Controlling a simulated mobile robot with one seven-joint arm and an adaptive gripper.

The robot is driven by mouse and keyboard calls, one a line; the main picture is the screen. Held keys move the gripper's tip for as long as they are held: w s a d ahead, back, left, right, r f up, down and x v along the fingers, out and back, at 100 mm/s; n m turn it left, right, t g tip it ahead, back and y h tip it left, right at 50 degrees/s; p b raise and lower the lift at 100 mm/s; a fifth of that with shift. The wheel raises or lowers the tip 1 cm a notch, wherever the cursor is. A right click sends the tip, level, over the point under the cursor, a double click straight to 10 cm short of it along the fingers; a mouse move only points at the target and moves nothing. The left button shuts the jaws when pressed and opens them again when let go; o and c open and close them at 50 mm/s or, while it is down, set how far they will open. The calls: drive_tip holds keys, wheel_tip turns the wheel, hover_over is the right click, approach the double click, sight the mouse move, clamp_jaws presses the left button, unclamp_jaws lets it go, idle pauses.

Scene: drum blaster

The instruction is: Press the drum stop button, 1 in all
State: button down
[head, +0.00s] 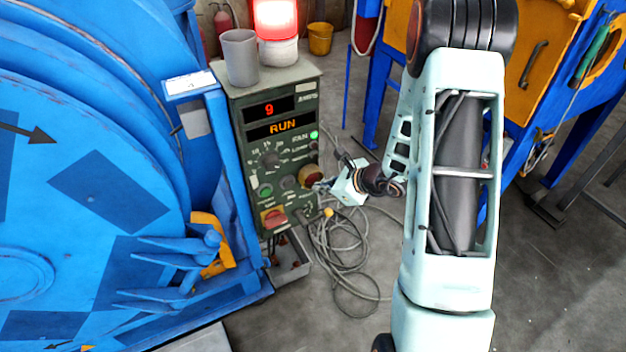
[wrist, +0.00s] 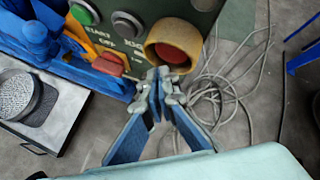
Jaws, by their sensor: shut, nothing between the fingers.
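The control panel (head: 283,150) is a dark green box; its displays show a red 9 and an orange RUN. A red button in a yellow collar (head: 311,175) sits at the panel's lower right; in the wrist view its red face (wrist: 173,53) shows inside the collar. My gripper (head: 325,186) is shut and empty, just right of and below this button. In the wrist view my fingertips (wrist: 159,78) meet at the collar's lower left edge, below the red face. I cannot tell whether they touch the collar.
A green button (head: 265,190), a grey button (head: 289,183) and a red switch on yellow (head: 273,217) are close by on the panel. The big blue drum (head: 90,170) stands left. A red lamp (head: 277,25) glows on top. Grey cables (head: 345,250) lie on the floor.

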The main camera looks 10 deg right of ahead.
drive_tip(key=shift+w, duration=0.15)
drive_tip(key=shift+w+a+b, duration=0.15)
drive_tip(key=shift+w+b, duration=0.1)
drive_tip(key=shift+b, duration=0.05)
drive_tip(key=shift+w+a, duration=0.2)
drive_tip(key=shift+w, duration=0.3)
idle(0.9)
drive_tip(key=shift+s+d+b, duration=0.3)
drive_tip(key=shift+s+b, duration=0.3)
drive_tip(key=shift+s, duration=0.3)
drive_tip(key=s, duration=0.1)
drive_tip(key=s+d+b, duration=0.1)
drive_tip(key=s, duration=0.1)
drive_tip(key=s+b, duration=0.1)
drive_tip(key=shift+s+d, duration=0.3)
drive_tip(key=shift+s, duration=0.1)
